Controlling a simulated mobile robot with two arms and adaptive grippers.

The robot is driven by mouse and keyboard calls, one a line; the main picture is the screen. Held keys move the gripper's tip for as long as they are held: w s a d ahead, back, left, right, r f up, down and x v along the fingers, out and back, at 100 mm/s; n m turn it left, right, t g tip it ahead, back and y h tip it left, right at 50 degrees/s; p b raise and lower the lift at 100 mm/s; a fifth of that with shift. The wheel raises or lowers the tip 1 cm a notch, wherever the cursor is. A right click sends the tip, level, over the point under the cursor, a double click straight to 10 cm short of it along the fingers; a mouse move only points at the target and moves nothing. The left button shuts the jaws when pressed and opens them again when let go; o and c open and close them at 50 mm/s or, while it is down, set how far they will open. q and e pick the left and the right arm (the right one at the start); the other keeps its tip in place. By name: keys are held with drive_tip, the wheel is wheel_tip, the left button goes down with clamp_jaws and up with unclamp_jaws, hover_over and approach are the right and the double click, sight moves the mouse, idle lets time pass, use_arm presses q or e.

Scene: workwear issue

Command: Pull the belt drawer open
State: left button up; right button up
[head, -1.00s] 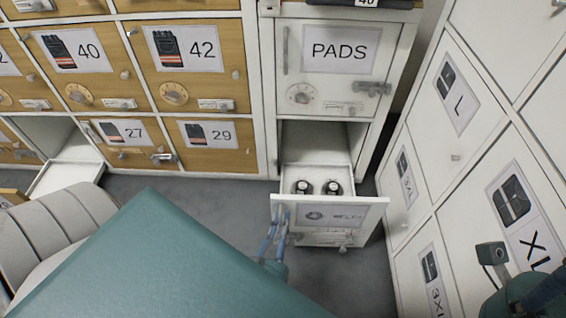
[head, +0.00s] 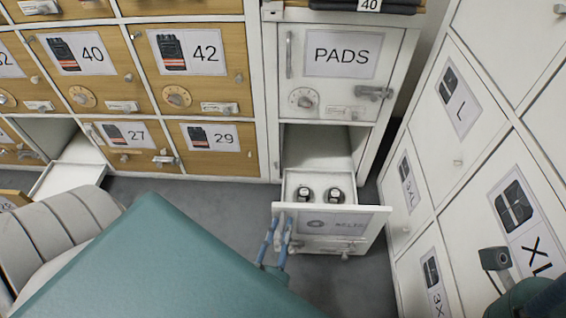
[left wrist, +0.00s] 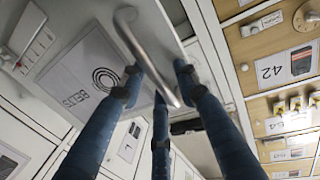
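The belt drawer (head: 375,222) is white, with a belt-ring label, and stands pulled out below the PADS door. Two dark rolled belts with pale buckles (head: 320,194) lie in it. Its bar handle (left wrist: 148,58) is at the left of the drawer front. My left gripper (head: 276,230) has its blue fingers around this handle, and they look closed on it. In the left wrist view, the fingers (left wrist: 158,85) sit on both sides of the bar; the exact contact is hard to see. My right gripper is out of frame; only part of my right arm shows at the lower right.
Wooden lockers (head: 195,65) stand at the left, with a low open drawer (head: 68,180) at far left. The white PADS door (head: 345,95) is shut above the belt drawer. White size lockers (head: 455,130) line the right. Grey floor (head: 340,275) is clear before the drawer.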

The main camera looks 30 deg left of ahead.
use_arm(q)
wheel_tip(320, 180, up, 10)
drive_tip(key=shift+a+r, duration=0.1)
idle(0.4)
idle(0.4)
